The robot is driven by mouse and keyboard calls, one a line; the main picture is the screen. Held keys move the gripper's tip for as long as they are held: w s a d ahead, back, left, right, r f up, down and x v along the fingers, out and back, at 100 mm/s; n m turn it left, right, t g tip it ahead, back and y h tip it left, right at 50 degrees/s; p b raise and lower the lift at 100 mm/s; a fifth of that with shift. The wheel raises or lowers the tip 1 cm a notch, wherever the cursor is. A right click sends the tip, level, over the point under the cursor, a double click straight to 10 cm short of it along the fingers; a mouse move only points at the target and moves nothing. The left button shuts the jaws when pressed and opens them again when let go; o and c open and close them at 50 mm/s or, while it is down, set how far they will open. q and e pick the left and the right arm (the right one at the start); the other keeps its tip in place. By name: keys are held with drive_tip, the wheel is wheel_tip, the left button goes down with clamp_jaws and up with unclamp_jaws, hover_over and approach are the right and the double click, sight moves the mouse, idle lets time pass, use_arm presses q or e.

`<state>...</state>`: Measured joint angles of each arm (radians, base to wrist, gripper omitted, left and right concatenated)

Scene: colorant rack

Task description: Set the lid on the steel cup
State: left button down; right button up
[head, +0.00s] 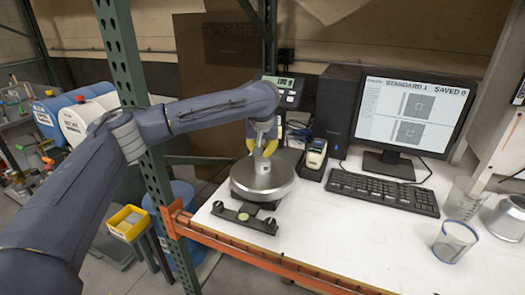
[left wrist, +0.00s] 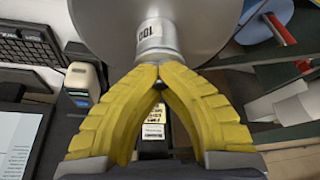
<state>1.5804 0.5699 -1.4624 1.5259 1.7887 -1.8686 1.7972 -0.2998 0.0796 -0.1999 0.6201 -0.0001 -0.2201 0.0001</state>
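A steel cup (head: 503,221) stands at the right edge of the bench, cut off by the frame. I cannot make out a separate lid. My left gripper (head: 264,153) has yellow fingers and points down over the scale's round steel pan (head: 245,184). Its fingertips (left wrist: 158,68) come together at the top of a small labelled steel cylinder (left wrist: 154,38). The gripper looks shut on the cylinder's narrow top, which the fingertips hide. The cylinder also shows in the head view (head: 263,166), upright over the pan. My right gripper is not in view.
A glass beaker (head: 453,242) and another clear vessel (head: 464,202) stand near the steel cup. A keyboard (head: 383,192), a monitor (head: 415,112) and a small handheld device (head: 315,158) are behind. The bench's front middle is clear. A green post (head: 150,150) rises at left.

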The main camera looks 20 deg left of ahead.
use_arm(q)
drive_tip(key=shift+f, duration=0.25)
drive_tip(key=c, duration=2.1)
unclamp_jaws()
drive_tip(key=o, duration=0.6)
drive_tip(key=shift+f, duration=0.1)
drive_tip(key=v, duration=1.2)
